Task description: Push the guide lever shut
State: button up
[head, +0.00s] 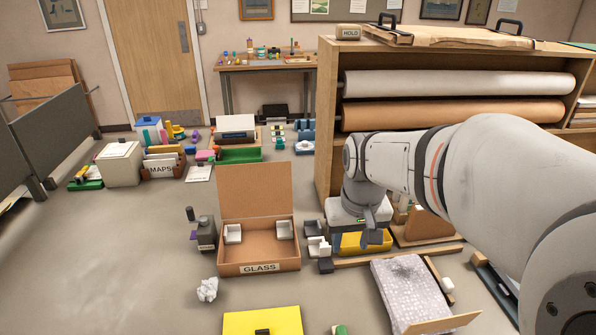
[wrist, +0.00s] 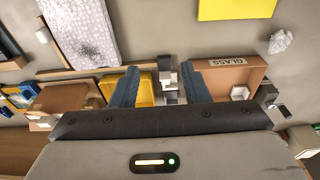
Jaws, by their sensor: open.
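No part in view is clearly marked as the guide lever. A small dark grey device (head: 207,235) with a black upright handle (head: 190,213) stands on the floor left of the open GLASS box (head: 260,267); its label is too small to read, and I cannot tell whether its handle is the lever. My gripper (head: 372,232) points down over the floor right of the box, near a yellow tray (head: 350,243), apart from the device. In the wrist view my gripper (wrist: 161,85) has its two fingers apart, with grey and white blocks (wrist: 171,88) visible beyond the gap.
A wooden cabinet (head: 325,120) with paper rolls stands behind my arm. A bubble-wrapped panel (head: 408,285) lies at front right. A yellow sheet (head: 262,321) and crumpled paper (head: 207,289) lie in front. The floor at left is clear.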

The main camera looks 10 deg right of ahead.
jog(key=w+f+g+p, duration=0.2)
jog(key=w+p, duration=0.1)
jog(key=w, duration=1)
jog(key=g+p, duration=0.2)
jog(key=p, duration=0.1)
send_near(324, 244)
jog(key=shift+b+x, duration=2.45)
jog(key=shift+x, duration=1.5)
jog(key=shift+w, duration=0.1)
jog(key=c, duration=0.7)
